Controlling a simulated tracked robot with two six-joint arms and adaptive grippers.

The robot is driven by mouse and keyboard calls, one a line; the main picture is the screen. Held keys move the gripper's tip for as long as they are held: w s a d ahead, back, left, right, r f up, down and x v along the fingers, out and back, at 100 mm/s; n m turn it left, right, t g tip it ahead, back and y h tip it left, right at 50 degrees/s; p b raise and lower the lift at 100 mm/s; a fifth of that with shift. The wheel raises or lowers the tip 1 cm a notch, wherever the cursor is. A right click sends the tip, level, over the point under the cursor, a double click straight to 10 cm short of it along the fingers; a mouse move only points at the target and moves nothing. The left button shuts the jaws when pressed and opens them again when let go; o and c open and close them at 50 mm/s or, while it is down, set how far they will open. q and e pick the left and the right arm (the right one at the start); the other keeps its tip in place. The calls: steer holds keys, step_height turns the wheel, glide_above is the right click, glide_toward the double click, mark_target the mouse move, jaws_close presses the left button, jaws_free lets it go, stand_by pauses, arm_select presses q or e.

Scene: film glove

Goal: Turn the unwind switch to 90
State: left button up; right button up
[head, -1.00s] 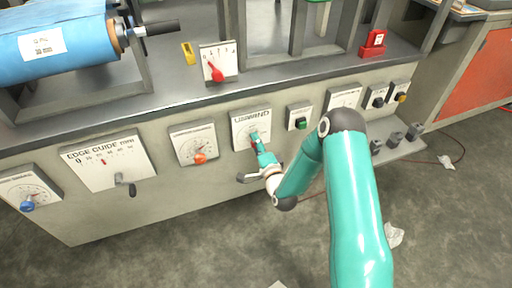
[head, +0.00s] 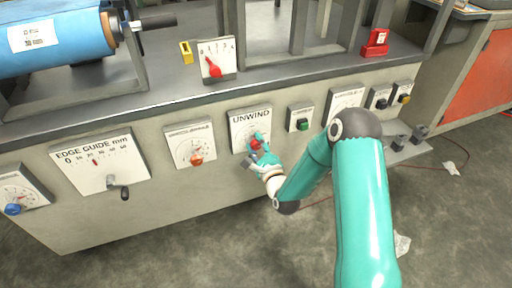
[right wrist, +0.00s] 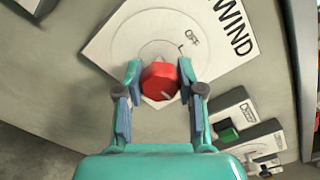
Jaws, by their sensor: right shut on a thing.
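The unwind switch is a red knob (right wrist: 160,82) on a white plate marked UNWIND (head: 238,118) on the front of the machine. In the right wrist view the plate (right wrist: 120,45) carries a dial ring with the word OFF; other dial marks are hidden or too small to read. A white line shows on the knob's face near its lower right. My right gripper (right wrist: 161,85) has its two fingers on either side of the red knob, shut on it. In the head view the right gripper (head: 258,149) partly covers the knob. My left gripper is not in view.
To the left are a plate with an orange knob (head: 196,160) and the EDGE GUIDE plate (head: 100,160) with a crank. To the right is a green button box (head: 301,122). A red-pointer plate (head: 216,60) stands on the ledge above.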

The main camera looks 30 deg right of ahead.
steer(key=shift+s+d+f+m, duration=0.1)
steer(key=shift+d+f+m, duration=0.05)
steer(key=shift+f+m, duration=0.15)
steer(key=o, duration=1)
steer(key=shift+o, duration=0.8)
steer(key=shift+r, duration=0.15)
steer(key=v, duration=0.7)
steer(key=shift+s, duration=0.2)
